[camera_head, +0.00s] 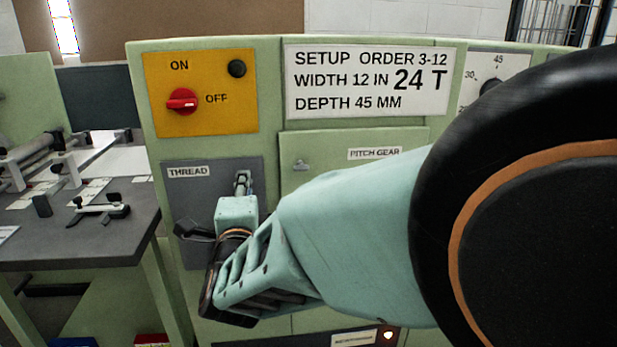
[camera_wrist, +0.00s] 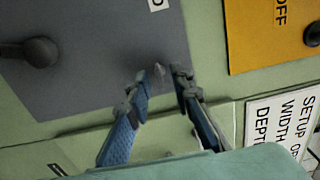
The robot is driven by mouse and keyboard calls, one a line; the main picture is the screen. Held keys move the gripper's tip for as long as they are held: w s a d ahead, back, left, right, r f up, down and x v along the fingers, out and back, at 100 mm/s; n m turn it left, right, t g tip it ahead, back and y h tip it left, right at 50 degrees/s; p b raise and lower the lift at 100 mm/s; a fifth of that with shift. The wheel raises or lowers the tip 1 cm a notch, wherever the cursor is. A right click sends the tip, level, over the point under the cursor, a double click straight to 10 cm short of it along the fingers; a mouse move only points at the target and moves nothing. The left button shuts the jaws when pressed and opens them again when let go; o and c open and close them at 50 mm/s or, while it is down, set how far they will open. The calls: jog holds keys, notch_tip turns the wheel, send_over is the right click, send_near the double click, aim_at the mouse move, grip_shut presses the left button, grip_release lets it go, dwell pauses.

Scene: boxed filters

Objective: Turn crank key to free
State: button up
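The grey THREAD panel (camera_head: 185,200) is on the green machine front. A black handle (camera_head: 192,230) sticks out from its lower part, partly hidden by my wrist; in the wrist view its rounded knob (camera_wrist: 38,52) is at the upper left, apart from my fingers. My gripper (camera_head: 242,182) is at the panel's upper right. In the wrist view its two fingers (camera_wrist: 162,80) are apart, with a small pale fitting (camera_wrist: 160,70) on the panel between or just beyond the tips. Contact cannot be told. I cannot tell which part is the crank key.
A yellow panel (camera_head: 210,65) has a red switch (camera_head: 182,101) beside OFF. A setup sign (camera_head: 365,82) and a dial (camera_head: 490,88) are to its right. The PITCH GEAR cover (camera_head: 300,150) is behind my arm. A grey table (camera_head: 60,240) with small fixtures stands at left.

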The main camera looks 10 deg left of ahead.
jog(key=shift+c, duration=0.7)
grip_shut()
jog(key=shift+n, duration=0.3)
jog(key=shift+r+n+p, duration=0.1)
jog(key=shift+n+p, duration=0.9)
jog(key=shift+n, duration=7.7)
